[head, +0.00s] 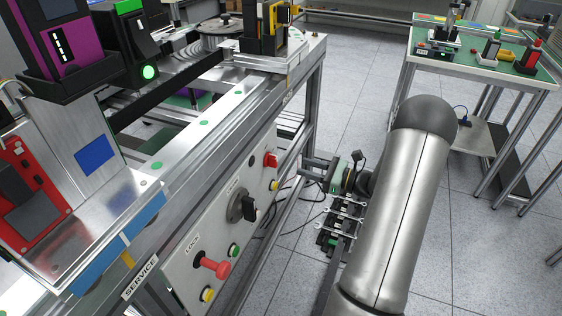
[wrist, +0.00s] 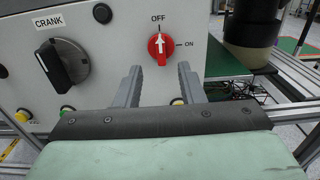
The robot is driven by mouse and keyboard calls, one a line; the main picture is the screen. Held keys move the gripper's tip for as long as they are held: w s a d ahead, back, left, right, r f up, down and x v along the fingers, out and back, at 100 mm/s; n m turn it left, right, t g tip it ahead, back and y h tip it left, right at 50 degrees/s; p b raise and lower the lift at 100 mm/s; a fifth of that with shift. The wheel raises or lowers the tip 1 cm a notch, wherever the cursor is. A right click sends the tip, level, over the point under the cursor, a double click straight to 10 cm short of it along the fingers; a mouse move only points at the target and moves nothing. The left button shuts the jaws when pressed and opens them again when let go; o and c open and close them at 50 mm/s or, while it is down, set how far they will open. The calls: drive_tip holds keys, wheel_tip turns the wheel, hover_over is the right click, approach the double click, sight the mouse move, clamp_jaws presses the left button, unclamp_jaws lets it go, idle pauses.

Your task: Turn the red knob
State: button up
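The red knob (wrist: 159,46) is on the light panel in the wrist view, with a white pointer aimed up at the OFF label; ON is marked to its right. It also shows at the far end of the panel in the head view (head: 271,160). My gripper (wrist: 157,72) has its two grey fingers spread apart and nothing between them. The fingers appear below the knob in the wrist view, one toward each side, and do not seem to touch it. In the head view my gripper (head: 303,169) is just right of the panel, fingers toward it.
A black CRANK knob (wrist: 61,64) is left of the red knob. A yellow button (wrist: 178,101) sits below it. A red LOCK handle (head: 211,266) sticks out nearer on the panel. A frame post (head: 314,95) stands beside the panel's far end.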

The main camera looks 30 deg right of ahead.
sight(272, 161)
drive_tip(key=x, duration=0.9)
drive_tip(key=shift+b, duration=0.3)
clamp_jaws()
